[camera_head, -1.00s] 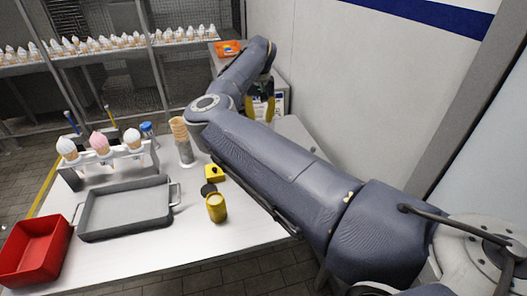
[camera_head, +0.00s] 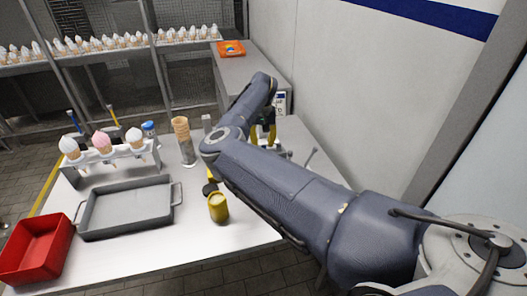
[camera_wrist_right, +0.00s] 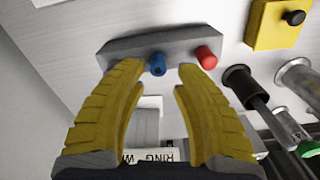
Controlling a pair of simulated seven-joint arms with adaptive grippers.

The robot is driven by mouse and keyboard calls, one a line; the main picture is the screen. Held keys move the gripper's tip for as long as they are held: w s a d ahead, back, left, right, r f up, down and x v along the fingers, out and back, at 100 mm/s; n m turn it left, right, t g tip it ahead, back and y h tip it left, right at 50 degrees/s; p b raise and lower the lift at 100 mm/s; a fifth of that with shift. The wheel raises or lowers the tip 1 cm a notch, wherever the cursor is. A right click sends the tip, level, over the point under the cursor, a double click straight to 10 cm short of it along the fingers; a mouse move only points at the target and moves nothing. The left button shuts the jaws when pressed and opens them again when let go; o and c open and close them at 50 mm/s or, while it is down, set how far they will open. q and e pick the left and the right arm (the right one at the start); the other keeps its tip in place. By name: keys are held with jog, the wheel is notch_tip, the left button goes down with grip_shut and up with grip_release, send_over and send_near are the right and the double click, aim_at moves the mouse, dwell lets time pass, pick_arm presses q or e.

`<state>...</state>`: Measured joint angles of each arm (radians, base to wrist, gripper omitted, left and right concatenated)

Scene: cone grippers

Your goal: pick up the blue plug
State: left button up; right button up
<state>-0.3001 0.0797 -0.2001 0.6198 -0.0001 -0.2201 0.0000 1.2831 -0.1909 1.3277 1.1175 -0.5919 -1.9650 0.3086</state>
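In the right wrist view the blue plug (camera_wrist_right: 157,65) sits upright in a grey bar (camera_wrist_right: 125,47), with a red plug (camera_wrist_right: 206,57) to its right. My right gripper (camera_wrist_right: 159,70) is open, its two yellow fingers pointing at the bar. The blue plug shows between the fingertips, closer to the left one, with nothing gripped; whether a fingertip touches it I cannot tell. In the head view my right gripper (camera_head: 263,135) is over the back right of the table, and my arm hides the plug. My left gripper is not in view.
A yellow box with a black knob (camera_wrist_right: 275,25) and a black cylinder (camera_wrist_right: 238,80) stand right of the bar in the wrist view. In the head view a yellow cup (camera_head: 218,208), grey tray (camera_head: 128,232), red bin (camera_head: 38,250) and cone rack (camera_head: 115,160) stand on the table.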

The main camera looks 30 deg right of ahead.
notch_tip(320, 180, down, 5)
jog(key=shift+d+r, duration=0.1)
jog(key=shift+d, duration=0.05)
grip_shut()
dwell(0.4)
